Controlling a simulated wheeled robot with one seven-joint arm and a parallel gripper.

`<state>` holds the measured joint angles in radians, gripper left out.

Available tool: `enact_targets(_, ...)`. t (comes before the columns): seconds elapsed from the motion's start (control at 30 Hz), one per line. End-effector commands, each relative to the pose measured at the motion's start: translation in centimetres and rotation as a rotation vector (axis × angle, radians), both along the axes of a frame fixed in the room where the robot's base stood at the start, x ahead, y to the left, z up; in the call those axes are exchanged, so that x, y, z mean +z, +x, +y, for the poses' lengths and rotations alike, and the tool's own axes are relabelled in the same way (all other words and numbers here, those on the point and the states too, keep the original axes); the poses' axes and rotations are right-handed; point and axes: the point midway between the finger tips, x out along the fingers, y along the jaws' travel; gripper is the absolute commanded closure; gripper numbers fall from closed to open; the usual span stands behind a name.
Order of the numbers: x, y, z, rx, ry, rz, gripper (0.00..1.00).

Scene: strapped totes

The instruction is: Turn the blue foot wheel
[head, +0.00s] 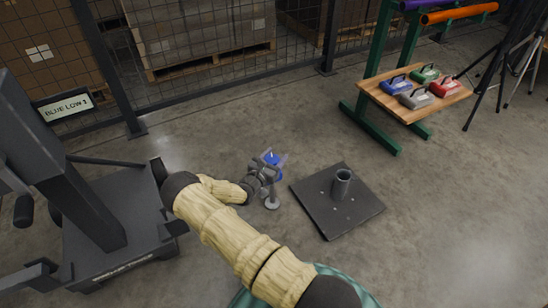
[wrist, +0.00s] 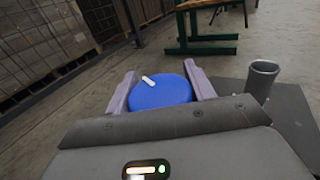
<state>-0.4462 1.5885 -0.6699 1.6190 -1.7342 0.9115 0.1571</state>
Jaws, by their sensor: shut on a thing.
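The blue foot wheel (head: 272,158) is low over the floor near the middle of the head view, above a small grey round foot (head: 272,203). In the wrist view the blue wheel (wrist: 160,95) is a round blue disc with a short white mark near its upper left edge. My gripper (head: 270,162) is shut on the wheel. In the wrist view my gripper's two pale purple fingers (wrist: 162,88) stand at its left and right sides. My gripper hides part of the wheel and its stem in the head view.
A dark square plate with an upright grey tube (head: 341,184) lies just right of my gripper. A dark machine frame (head: 110,220) stands at left with a "BLUE LOW 1" sign (head: 66,107). A green-legged wooden bench (head: 412,98) holds several coloured blocks. Mesh fencing runs behind.

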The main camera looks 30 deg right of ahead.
Motion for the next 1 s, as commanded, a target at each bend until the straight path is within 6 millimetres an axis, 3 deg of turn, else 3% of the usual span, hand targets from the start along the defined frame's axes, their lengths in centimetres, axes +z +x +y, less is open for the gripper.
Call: enact_targets(1.0, -0.9, -1.8, -0.3, -0.903, 0.003, -0.001, 0.69)
